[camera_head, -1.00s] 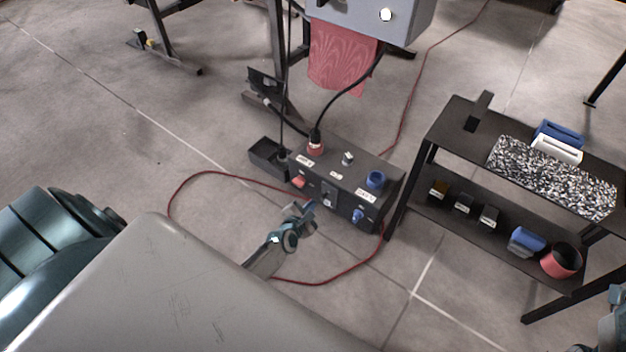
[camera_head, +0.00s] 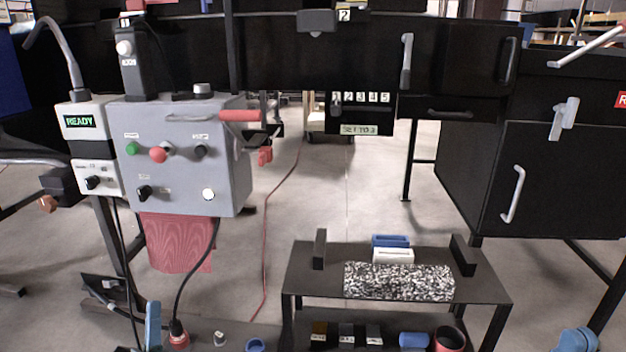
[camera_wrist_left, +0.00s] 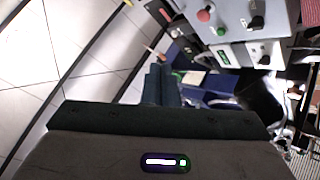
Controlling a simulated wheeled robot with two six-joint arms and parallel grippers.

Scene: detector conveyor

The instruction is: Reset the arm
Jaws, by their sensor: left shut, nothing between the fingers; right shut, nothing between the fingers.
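My left gripper (camera_head: 153,322) shows as a narrow blue upright piece at the bottom left of the head view, in front of the floor near the black box. It is shut and empty. My right gripper (camera_head: 576,341) shows only in part at the bottom right edge, shut and apart from the shelf stand. In the left wrist view my left gripper's dark fingers (camera_wrist_left: 160,86) lie close together with nothing between them. The rest of both arms is cut off or hidden.
A grey control box (camera_head: 185,180) with a red cloth (camera_head: 175,243) below and a READY display unit (camera_head: 85,122) stand at left. A black shelf stand (camera_head: 305,280) holds a speckled pad (camera_head: 400,281) and blue and white blocks. A black cabinet (camera_head: 560,180) is at right.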

